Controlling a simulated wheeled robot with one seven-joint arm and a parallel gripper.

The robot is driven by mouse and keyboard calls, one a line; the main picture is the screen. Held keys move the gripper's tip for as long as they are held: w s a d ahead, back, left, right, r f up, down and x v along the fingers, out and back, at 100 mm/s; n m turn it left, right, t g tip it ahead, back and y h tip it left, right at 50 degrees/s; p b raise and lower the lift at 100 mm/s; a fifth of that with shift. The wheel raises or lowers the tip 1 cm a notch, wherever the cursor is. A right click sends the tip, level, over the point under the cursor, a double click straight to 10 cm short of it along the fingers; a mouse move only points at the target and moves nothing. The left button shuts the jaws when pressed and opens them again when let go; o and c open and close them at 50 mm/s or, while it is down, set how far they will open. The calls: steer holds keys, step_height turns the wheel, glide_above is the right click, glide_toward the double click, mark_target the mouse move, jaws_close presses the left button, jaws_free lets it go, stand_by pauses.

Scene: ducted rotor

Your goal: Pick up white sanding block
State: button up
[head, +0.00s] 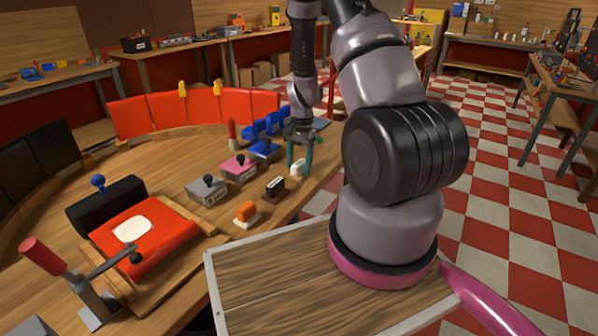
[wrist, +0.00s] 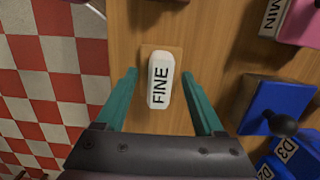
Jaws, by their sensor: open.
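The white sanding block (wrist: 160,80) is labelled "FINE" and sits on a small wooden base on the workbench. In the head view the white block (head: 297,168) is near the bench's right edge, partly behind the gripper. My gripper (head: 300,155) is open above it, with teal fingers pointing down. In the wrist view my gripper (wrist: 163,85) has one finger on each side of the white block, with a gap showing on both sides. I cannot tell how far the fingertips are above the bench.
A dark block (head: 274,188) and an orange block (head: 246,213) stand nearer on the bench. Pink (head: 239,167), grey (head: 207,189) and blue (head: 264,150) knobbed blocks stand to the left. The bench edge and checkered floor (wrist: 45,80) lie close on the wrist view's left.

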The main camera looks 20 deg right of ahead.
mark_target(299, 163)
jaws_close()
steer(key=shift+r, duration=0.1)
step_height(299, 163, up, 10)
steer(key=shift+f, duration=0.1)
stand_by(0.4)
